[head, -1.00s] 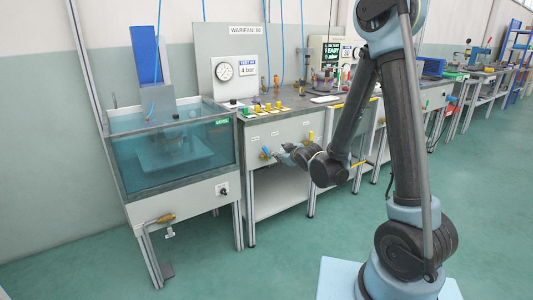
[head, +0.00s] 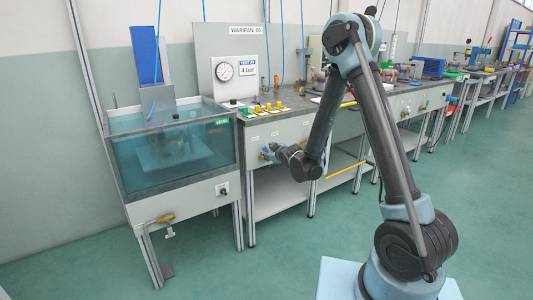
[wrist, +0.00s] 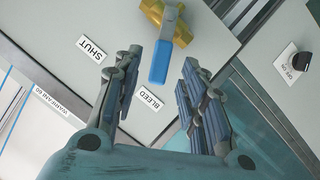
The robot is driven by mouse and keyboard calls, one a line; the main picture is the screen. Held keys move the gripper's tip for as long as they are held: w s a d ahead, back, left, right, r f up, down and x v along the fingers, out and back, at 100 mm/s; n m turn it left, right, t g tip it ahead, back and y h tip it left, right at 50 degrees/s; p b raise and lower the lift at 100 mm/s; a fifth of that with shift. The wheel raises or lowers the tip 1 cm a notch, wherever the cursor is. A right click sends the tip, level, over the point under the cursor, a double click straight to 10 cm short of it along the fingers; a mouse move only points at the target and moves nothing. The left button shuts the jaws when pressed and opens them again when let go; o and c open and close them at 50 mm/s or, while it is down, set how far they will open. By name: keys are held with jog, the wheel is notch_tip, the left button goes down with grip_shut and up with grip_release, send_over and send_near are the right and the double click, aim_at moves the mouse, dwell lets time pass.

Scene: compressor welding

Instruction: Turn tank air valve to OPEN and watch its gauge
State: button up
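In the wrist view, a valve with a brass body (wrist: 165,18) and a blue lever (wrist: 160,62) is on a pale panel. Labels SHUT (wrist: 91,46) and BLEED (wrist: 150,103) are near it; no OPEN label is readable. My gripper (wrist: 162,64) is open, one finger on each side of the lever's free end, apart from it in the picture; the depth is unclear. In the head view my gripper (head: 268,152) is at the bench's front panel and mostly covers the valve. A round white gauge (head: 225,71) is on the upright board; its reading is too small to tell.
A water tank (head: 172,150) stands left of the bench. A TEST AT 4 bar sign (head: 247,68) is beside the gauge, and coloured buttons (head: 262,108) line the bench top. An OFF/ON knob (wrist: 302,62) shows in the wrist view. The green floor (head: 260,270) in front is clear.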

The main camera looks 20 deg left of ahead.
aim_at(267, 150)
jog(key=shift+x, duration=2.5)
jog(key=shift+c, duration=0.3)
jog(key=shift+d, duration=0.1)
grip_shut()
